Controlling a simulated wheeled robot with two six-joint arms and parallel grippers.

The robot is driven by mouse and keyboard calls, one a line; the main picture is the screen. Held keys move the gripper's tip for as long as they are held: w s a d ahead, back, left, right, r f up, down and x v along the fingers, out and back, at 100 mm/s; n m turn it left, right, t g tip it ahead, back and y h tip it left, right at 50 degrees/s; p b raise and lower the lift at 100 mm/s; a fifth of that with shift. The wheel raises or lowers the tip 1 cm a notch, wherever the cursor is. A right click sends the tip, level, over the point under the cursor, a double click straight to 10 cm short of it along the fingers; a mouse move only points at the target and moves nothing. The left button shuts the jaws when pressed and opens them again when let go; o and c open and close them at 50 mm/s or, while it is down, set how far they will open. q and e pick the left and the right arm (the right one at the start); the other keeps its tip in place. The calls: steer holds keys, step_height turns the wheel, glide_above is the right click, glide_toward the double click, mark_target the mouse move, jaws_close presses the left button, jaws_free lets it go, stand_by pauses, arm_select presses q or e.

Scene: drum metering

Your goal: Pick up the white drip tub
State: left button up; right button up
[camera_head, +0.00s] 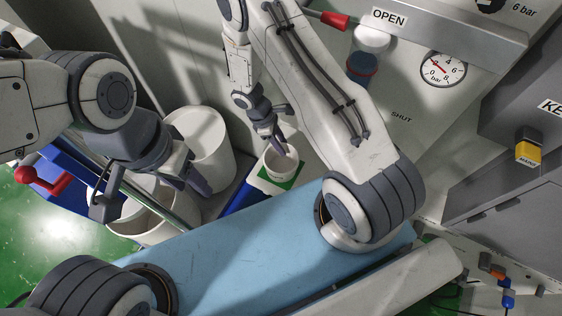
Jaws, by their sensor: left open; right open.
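The small white tub (279,168), which I take to be the drip tub, stands upright with its open top facing up. It is on a green square patch (265,187) on a blue-edged surface. My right gripper (282,127) is open, pointing down at the tub's far rim. One dark finger overlaps the rim in the picture; I cannot tell whether it touches. My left gripper (150,196) is open above a larger white open container (140,222) at the left, well apart from the small tub.
A tall white drum (206,150) stands behind and left of the tub. A grey panel at the back carries a red-handled lever (328,19), an OPEN label and a pressure gauge (443,68). A red handle (45,180) is at far left. A yellow switch (528,152) is at right.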

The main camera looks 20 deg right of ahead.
steer(key=shift+x, duration=1)
jaws_close()
stand_by(0.7)
